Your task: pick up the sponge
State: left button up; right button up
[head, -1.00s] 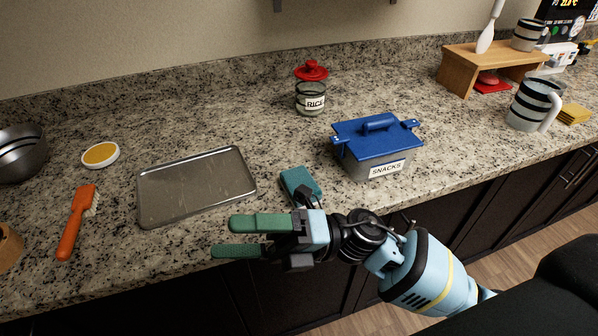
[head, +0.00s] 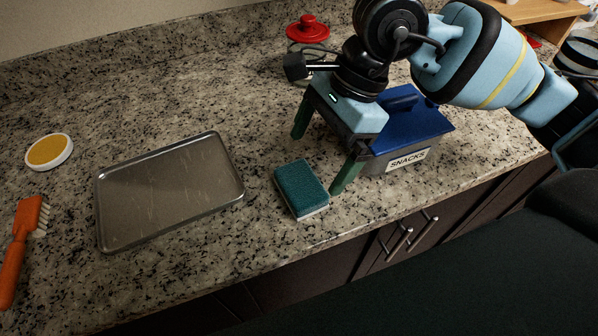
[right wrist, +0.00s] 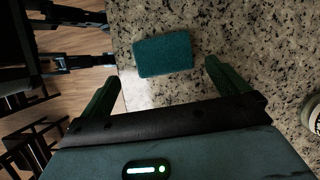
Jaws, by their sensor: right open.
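The sponge (head: 301,188) is a dark green block with a pale underside, lying flat on the counter near its front edge, between the metal tray and the snacks box. My right gripper (head: 318,163) is open and empty, pointing down above and just behind the sponge. In the right wrist view the sponge (right wrist: 163,54) lies ahead of the two green fingers (right wrist: 163,82), roughly centred in the gap between them, with nothing gripped. My left gripper is not in view.
A metal tray (head: 170,192) lies left of the sponge. The snacks box with a blue lid (head: 411,125) stands close on the right, partly behind my arm. A red-lidded jar (head: 307,32) is behind. An orange brush (head: 20,250) and a yellow-topped round dish (head: 49,151) are at left.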

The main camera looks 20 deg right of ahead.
aim_at(301, 182)
jog(key=shift+x, duration=1.15)
jog(key=shift+p+x, duration=0.35)
jog(key=shift+x, duration=2.35)
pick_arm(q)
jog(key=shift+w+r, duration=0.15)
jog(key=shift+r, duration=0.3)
pick_arm(e)
jog(key=shift+w, duration=0.15)
